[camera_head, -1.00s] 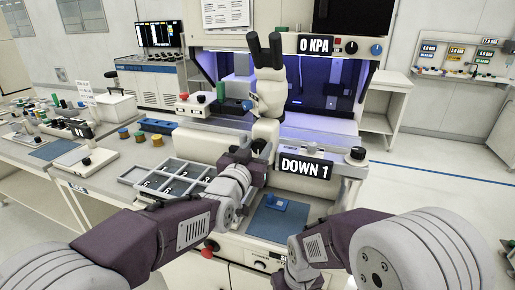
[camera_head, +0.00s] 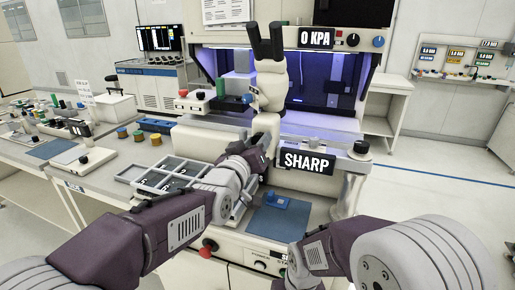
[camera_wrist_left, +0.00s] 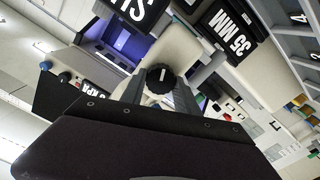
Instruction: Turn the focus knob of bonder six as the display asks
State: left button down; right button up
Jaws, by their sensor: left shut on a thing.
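The focus display (camera_head: 307,162) below the microscope (camera_head: 268,75) reads SHARP. My left gripper (camera_head: 257,158) is at the lower part of the microscope stand. In the left wrist view the black focus knob (camera_wrist_left: 159,79) with a white mark sits between the two fingers, and the gripper is shut on it. The mark points roughly upward in that view. In the head view my gripper hides the knob. Part of the display (camera_wrist_left: 138,10) also shows in the left wrist view. My right arm is at the lower right of the head view, its gripper out of sight.
A divided grey tray (camera_head: 163,180) lies left of my left gripper. A blue mat (camera_head: 268,222) with a small blue part is in front of the stand. A black knob (camera_head: 359,148) is at the right. A sign (camera_head: 316,38) above reads 0 KPA.

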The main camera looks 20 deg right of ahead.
pick_arm(q)
jog(key=shift+n+b, duration=0.6)
jog(key=shift+n, duration=0.4)
jog(key=c, duration=0.9)
grip_release()
jog(key=shift+a, duration=0.1)
jog(key=v, duration=0.9)
jog(key=shift+b, duration=0.4)
